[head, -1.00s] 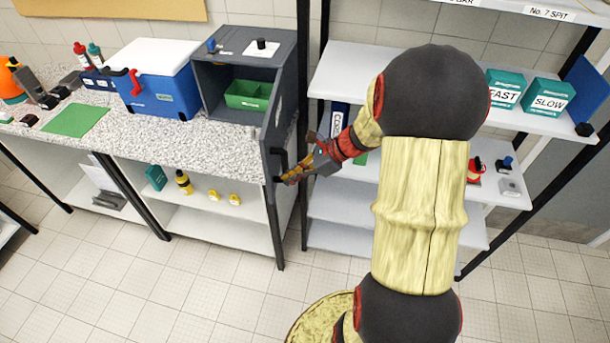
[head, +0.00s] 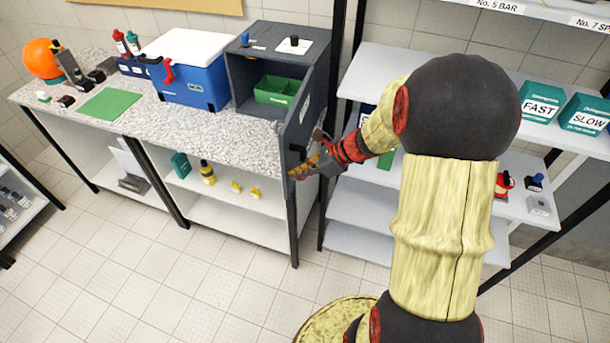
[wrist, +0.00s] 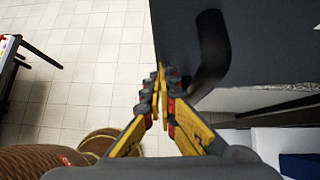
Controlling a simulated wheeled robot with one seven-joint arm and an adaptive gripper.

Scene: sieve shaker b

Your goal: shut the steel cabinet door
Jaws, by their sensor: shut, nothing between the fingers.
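The steel cabinet (head: 245,65) is a dark grey open-fronted box on the right end of the counter. Its door (head: 302,118) stands open, jutting forward from the cabinet's right side. My gripper (head: 297,172) is shut and empty at the door's outer face, low and near its free edge. In the wrist view the door (wrist: 260,45) fills the upper right, with its black handle (wrist: 211,55) just right of my fingertips (wrist: 161,72). The fingers are close to the door's edge and handle; I cannot tell whether they touch.
A green bin (head: 277,90) sits inside the cabinet. A blue cool box (head: 190,85) stands left of it on the speckled counter (head: 215,140). White shelving (head: 400,65) stands right, behind my arm. The tiled floor (head: 220,285) in front is clear.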

